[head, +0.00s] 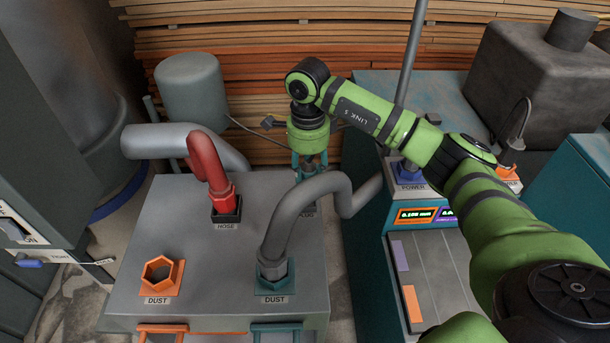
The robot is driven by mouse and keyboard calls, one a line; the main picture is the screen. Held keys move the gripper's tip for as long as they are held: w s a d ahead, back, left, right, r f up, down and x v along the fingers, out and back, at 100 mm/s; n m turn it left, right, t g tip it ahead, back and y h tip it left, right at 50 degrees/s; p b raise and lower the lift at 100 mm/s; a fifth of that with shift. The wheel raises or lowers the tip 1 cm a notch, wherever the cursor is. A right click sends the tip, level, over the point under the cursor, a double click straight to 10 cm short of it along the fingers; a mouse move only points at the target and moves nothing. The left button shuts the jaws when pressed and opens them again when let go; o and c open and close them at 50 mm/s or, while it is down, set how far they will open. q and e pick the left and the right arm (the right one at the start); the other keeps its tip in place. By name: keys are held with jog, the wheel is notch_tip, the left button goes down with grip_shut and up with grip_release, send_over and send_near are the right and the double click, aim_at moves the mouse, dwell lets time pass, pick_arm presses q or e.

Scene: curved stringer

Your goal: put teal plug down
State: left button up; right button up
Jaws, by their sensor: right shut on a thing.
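My right gripper (309,168) points down at the back right of the grey box (180,240), behind the bend of a grey hose (295,210). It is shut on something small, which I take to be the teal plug. The fingers and the hose hide most of it, so its shape and whether it touches the box top are unclear. A label ending in "LUG" (307,215) shows on the box top just below the gripper, partly covered by the hose. My left gripper is not in view.
The grey hose rises from a teal socket (275,284) marked DUST. An orange hexagonal socket (161,273) stands open at the left. A red hose (208,165) sits in a black socket. A teal cabinet (375,215) with displays is right of the box.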

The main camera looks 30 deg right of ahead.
aim_at(305, 183)
jog(key=shift+w+a+f, duration=0.15)
jog(key=shift+w+a, duration=0.05)
jog(key=shift+a, duration=0.1)
jog(key=shift+f, duration=0.3)
notch_tip(305, 183, down, 3)
jog(key=shift+f+p, duration=0.15)
jog(key=shift+p, duration=0.8)
jog(key=shift+f, duration=0.2)
jog(key=shift+f+b, duration=0.2)
jog(key=shift+b, duration=0.15)
jog(key=o, duration=1.2)
jog(key=shift+r, duration=0.1)
